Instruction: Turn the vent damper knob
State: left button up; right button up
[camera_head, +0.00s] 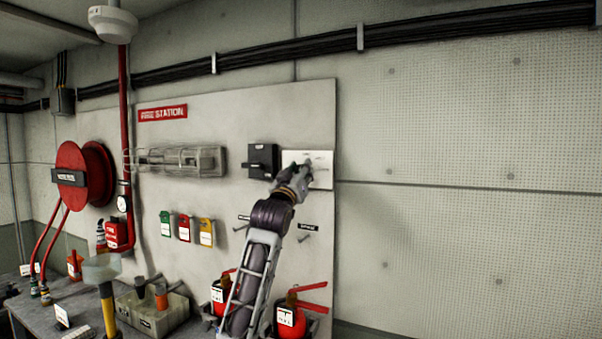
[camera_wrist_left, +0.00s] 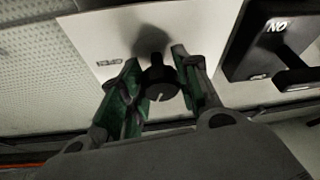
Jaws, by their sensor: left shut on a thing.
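The vent damper knob (camera_wrist_left: 158,84) is black and round with a pale pointer line, seen in the left wrist view. It sits on a white plate (camera_wrist_left: 105,45) that carries small lettering. In the head view the white plate (camera_head: 322,176) is on the right part of the grey panel, and my gripper hides the knob there. My left gripper (camera_head: 299,172) is at the plate. In the left wrist view its green-lined fingers (camera_wrist_left: 160,88) stand on either side of the knob and are shut on it. My right gripper is not in view.
A black switch box (camera_head: 262,157) is just left of the white plate. Red fire extinguishers (camera_head: 290,315) hang below, beside my forearm. Colored tags (camera_head: 184,228), a caged lamp (camera_head: 180,160) and a red hose reel (camera_head: 72,177) are farther left. The wall to the right is clear.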

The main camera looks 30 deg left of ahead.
pick_arm(q)
jog(key=shift+d+n+g+y+p, duration=0.1)
jog(key=shift+n+g+y+p, duration=0.15)
jog(key=shift+n+y, duration=0.7)
jog(key=shift+n+g+y+p, duration=0.15)
jog(key=shift+n+g+y, duration=0.15)
jog(key=shift+n, duration=1.95)
jog(key=o, duration=1.1)
jog(key=shift+g+y, duration=0.25)
jog(key=shift+y, duration=0.1)
jog(key=shift+c, duration=0.2)
jog(key=shift+s, duration=0.1)
jog(key=v, duration=1.1)
jog(key=shift+s+f, duration=0.2)
jog(key=shift+s, duration=0.15)
